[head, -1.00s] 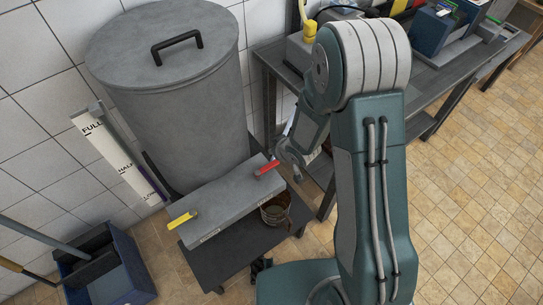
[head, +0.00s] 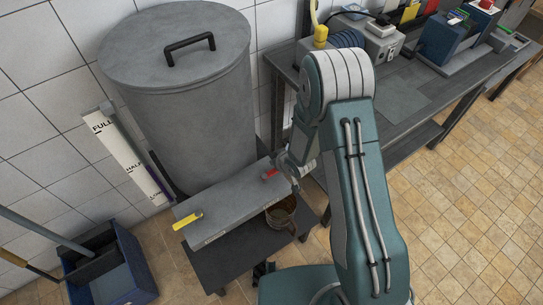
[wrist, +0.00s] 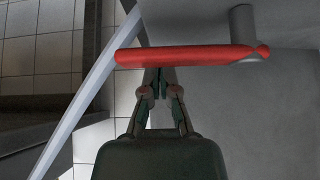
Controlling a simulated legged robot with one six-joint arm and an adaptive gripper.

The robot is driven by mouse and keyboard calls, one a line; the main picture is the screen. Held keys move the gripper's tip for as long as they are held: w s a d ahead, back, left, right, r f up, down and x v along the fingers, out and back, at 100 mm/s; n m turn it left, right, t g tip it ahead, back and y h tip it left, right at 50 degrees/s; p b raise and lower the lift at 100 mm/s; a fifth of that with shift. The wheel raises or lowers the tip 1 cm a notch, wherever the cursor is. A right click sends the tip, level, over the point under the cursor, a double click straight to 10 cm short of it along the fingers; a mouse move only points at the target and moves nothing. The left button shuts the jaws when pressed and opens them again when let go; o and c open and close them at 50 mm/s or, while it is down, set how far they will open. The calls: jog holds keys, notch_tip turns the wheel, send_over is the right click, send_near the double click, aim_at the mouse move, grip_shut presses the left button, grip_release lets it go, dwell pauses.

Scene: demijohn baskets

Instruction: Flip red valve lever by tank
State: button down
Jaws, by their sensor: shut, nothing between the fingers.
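The red valve lever (head: 269,174) is on the right end of a grey box in front of the grey tank (head: 190,105). In the wrist view the lever (wrist: 185,56) lies level across the picture, its right end at a grey post. My gripper (wrist: 159,75) is shut and empty, its fingertips right at the lever's left half; the lever overlaps the tips, and I cannot tell whether they touch. In the head view my gripper (head: 284,168) is just right of the lever and hides its right end. A yellow lever (head: 187,221) is on the box's left end.
A metal pot (head: 281,211) stands below the box's right side. A level gauge (head: 128,155) leans by the tank. A blue bin (head: 110,271) is at lower left. A workbench (head: 400,105) with equipment stands behind my arm. Tiled floor is open at right.

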jog(key=shift+s+d, duration=0.3)
jog(key=shift+s, duration=0.05)
